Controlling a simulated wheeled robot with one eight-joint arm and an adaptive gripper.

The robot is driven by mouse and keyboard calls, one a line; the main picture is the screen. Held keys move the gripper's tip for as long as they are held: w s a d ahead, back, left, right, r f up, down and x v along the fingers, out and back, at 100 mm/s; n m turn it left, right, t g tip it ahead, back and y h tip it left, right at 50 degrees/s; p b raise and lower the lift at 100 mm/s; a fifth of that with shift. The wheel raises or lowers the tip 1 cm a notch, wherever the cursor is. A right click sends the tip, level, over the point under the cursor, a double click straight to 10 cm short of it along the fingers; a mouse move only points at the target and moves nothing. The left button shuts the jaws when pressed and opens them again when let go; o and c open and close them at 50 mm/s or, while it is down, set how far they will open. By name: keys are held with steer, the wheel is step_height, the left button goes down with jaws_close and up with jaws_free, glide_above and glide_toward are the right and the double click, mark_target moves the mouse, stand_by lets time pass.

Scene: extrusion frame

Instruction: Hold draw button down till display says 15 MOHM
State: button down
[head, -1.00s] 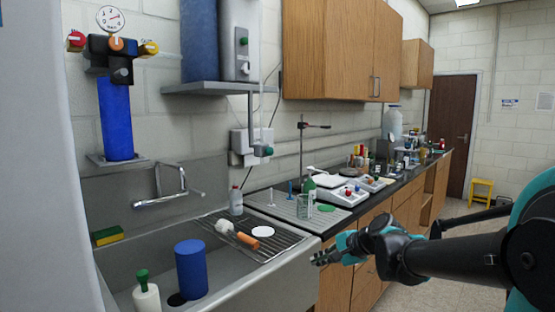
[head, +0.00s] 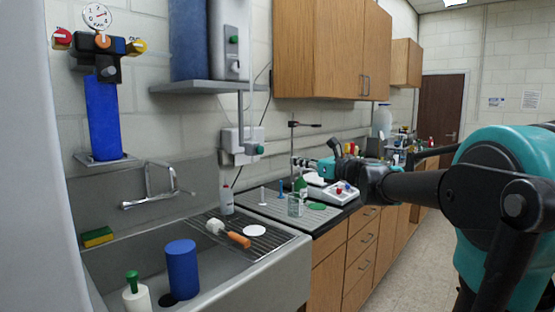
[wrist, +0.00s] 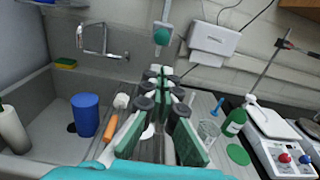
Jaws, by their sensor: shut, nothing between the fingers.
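The water unit (head: 229,22) is a white housing on a grey wall shelf, with a narrow panel carrying a green button (head: 234,39). Any display text is too small to read. Below it, a white wall box (head: 236,140) carries a dispenser head with a round green front (head: 259,149); I cannot tell which of these is the draw button. My gripper (head: 298,162) is shut and empty, over the bench right of the dispenser. In the wrist view, my gripper (wrist: 161,72) points toward the wall, with the green dispenser front (wrist: 162,36) just above its fingertips in the picture.
The sink (head: 215,283) holds a blue cylinder (head: 182,268) and a white bottle with a green top. An orange-handled brush (head: 238,239) lies on the drainboard. A beaker (head: 295,205), green bottle (wrist: 235,122), hotplate (wrist: 282,150) and clamp stand crowd the bench. Wall cabinets hang above.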

mark_target(260, 150)
steer(key=x, duration=1.3)
steer(key=shift+w+a, duration=0.2)
steer(key=shift+a, duration=0.05)
steer(key=shift+x, duration=0.9)
stand_by(5.5)
